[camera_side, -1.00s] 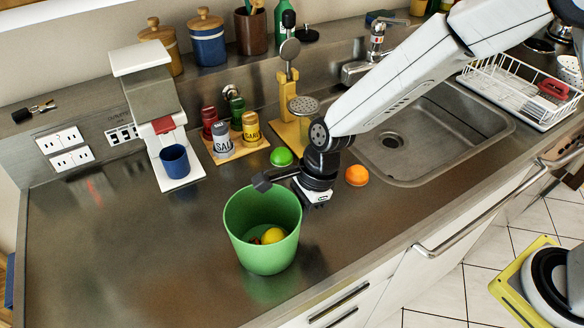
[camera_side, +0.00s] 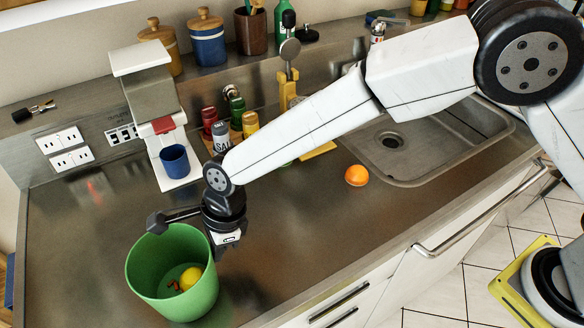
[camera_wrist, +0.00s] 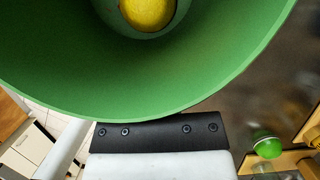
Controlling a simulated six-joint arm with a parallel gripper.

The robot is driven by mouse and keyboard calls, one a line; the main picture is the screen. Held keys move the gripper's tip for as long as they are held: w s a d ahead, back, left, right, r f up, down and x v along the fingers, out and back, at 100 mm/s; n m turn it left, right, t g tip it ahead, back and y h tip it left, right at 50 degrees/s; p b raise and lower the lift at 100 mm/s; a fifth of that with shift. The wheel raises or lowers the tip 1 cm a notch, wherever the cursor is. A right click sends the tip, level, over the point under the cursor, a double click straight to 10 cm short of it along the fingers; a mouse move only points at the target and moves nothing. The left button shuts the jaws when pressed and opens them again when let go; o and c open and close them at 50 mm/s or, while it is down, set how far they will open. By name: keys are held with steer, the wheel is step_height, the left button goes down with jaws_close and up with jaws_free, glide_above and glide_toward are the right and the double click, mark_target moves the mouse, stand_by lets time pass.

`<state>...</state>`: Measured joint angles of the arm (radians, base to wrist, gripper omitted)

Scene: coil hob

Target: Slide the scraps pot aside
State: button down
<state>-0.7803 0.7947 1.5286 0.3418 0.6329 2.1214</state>
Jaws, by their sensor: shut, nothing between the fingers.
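The scraps pot (camera_side: 150,292) is a green, open-topped bin standing upright on the steel counter at the lower left of the side view. A yellow lemon (camera_side: 190,278) and a small orange-red scrap lie inside it. My gripper (camera_side: 228,244) is shut and empty, pointing down outside the pot's right rim, very close to it. Whether it touches the wall I cannot tell, and its fingertips are hard to make out. In the wrist view the pot (camera_wrist: 60,75) fills the top, with the lemon (camera_wrist: 148,12) inside; my fingers do not show clearly.
A coffee machine (camera_side: 150,95) with a blue cup (camera_side: 174,160) stands behind the pot. An orange (camera_side: 357,175) lies right of my arm, near the sink (camera_side: 440,135). The counter between pot and orange is clear.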

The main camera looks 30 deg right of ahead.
stand_by(0.6)
steer(key=shift+d, duration=1)
steer(key=shift+d+r, duration=0.2)
steer(key=shift+d, duration=0.8)
steer(key=v, duration=0.9)
steer(key=shift+r, duration=0.3)
steer(key=d+f+n+t+h, duration=0.2)
steer(key=d+n, duration=0.7)
steer(key=d, duration=1.1)
steer(key=s+d+f+n, duration=0.1)
steer(key=s+d+n, duration=0.3)
steer(key=d, duration=0.3)
steer(key=s+d+f+n+h, duration=0.1)
steer(key=s+d+n, duration=0.3)
steer(key=d, duration=0.3)
steer(key=shift+s+d+n, duration=0.25)
steer(key=shift+d+n, duration=0.15)
steer(key=shift+n, duration=0.3)
